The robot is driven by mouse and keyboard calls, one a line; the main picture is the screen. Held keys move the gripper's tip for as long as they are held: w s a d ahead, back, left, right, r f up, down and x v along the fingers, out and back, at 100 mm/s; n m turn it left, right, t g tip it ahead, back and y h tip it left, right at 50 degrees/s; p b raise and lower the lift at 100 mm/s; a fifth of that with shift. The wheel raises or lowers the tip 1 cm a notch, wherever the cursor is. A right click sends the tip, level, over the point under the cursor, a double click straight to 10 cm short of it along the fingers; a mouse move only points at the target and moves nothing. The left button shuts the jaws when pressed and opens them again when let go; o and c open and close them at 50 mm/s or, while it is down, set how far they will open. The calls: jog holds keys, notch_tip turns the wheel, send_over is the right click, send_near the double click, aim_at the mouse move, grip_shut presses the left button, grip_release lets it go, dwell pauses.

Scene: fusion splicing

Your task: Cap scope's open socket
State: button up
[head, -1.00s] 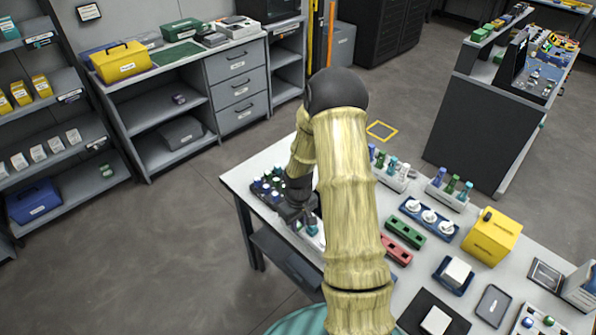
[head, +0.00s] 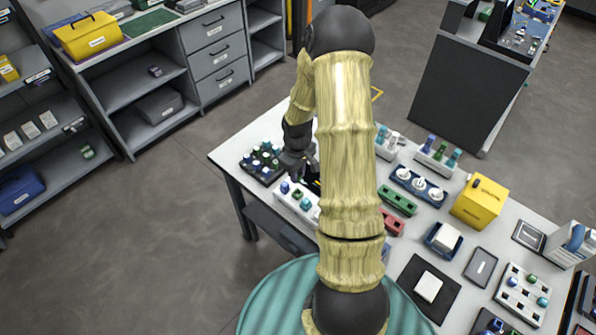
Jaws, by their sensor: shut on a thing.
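My gripper (head: 298,172) is at the left part of the table, just behind a white rack (head: 287,201). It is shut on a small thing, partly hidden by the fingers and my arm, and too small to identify. The white rack holds small blue and green caps (head: 297,194). A dark tray (head: 248,171) with several dark, teal and blue caps lies left of my gripper. A yellow box (head: 481,203) with a dark spot near its top stands at the right; I cannot tell whether it is the scope. No open socket can be made out.
My arm hides the table's middle. On the right are a blue tray with white round pieces (head: 407,178), a green block (head: 398,201), a red block (head: 391,223), a black mat (head: 411,287) and a white rack with holes (head: 520,304). Light racks with coloured caps stand at the back.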

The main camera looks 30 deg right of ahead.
notch_tip(320, 180, down, 4)
jog(key=shift+a+r+b, duration=0.15)
jog(key=shift+r+b, duration=0.05)
jog(key=shift+b, duration=1)
jog(key=shift+s+f+b, duration=0.1)
jog(key=shift+f+b, duration=0.25)
jog(key=shift+f, duration=0.05)
jog(key=shift+f, duration=0.1)
jog(key=shift+f, duration=0.1)
jog(key=shift+f+b, duration=0.3)
jog(key=shift+f+b, duration=0.45)
jog(key=shift+f, duration=0.6)
dwell(0.6)
